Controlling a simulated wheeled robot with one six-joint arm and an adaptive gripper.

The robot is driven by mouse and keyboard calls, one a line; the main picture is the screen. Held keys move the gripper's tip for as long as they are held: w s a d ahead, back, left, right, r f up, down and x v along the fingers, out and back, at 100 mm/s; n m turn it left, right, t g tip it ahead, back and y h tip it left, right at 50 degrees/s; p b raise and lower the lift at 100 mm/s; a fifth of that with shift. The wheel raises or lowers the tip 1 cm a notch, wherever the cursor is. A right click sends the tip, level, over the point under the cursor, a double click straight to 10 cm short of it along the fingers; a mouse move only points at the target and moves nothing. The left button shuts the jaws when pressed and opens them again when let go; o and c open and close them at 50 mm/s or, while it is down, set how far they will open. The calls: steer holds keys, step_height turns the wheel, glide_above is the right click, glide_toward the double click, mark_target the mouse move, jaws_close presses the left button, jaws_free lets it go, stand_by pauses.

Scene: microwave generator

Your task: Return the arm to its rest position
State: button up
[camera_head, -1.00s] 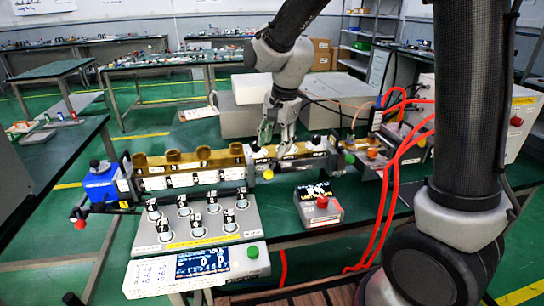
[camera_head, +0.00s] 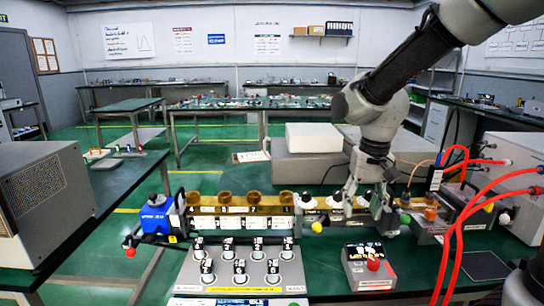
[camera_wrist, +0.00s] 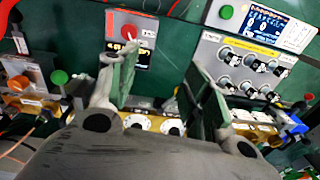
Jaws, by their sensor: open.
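My gripper (camera_head: 368,205) hangs over the right part of the long brass-coloured waveguide bench (camera_head: 232,203), fingers pointing down. In the wrist view my gripper (camera_wrist: 168,95) has its two fingers wide apart with nothing between them. White dials (camera_wrist: 150,123) of the bench show behind and below the fingers there. In the head view my arm (camera_head: 405,60) reaches down from the upper right. Whether a fingertip touches the bench cannot be told.
A grey panel with several knobs (camera_head: 242,281) stands in front of the bench. A small box with a red button (camera_head: 370,268) is right of it. Red cables (camera_head: 455,225) loop at the right. A blue unit (camera_head: 157,217) ends the bench at the left. Grey blocks (camera_head: 310,165) stand behind.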

steer(key=s+d+r+t, duration=0.2)
steer(key=s+d+r, duration=0.2)
steer(key=s+d, duration=0.3)
steer(key=s+d+r+t, duration=0.2)
steer(key=s+d+r, duration=0.2)
steer(key=s+d, duration=0.3)
steer(key=shift+s+d+r+n+h, duration=0.15)
steer(key=shift+s+r+n+h, duration=0.2)
steer(key=shift+s, duration=0.25)
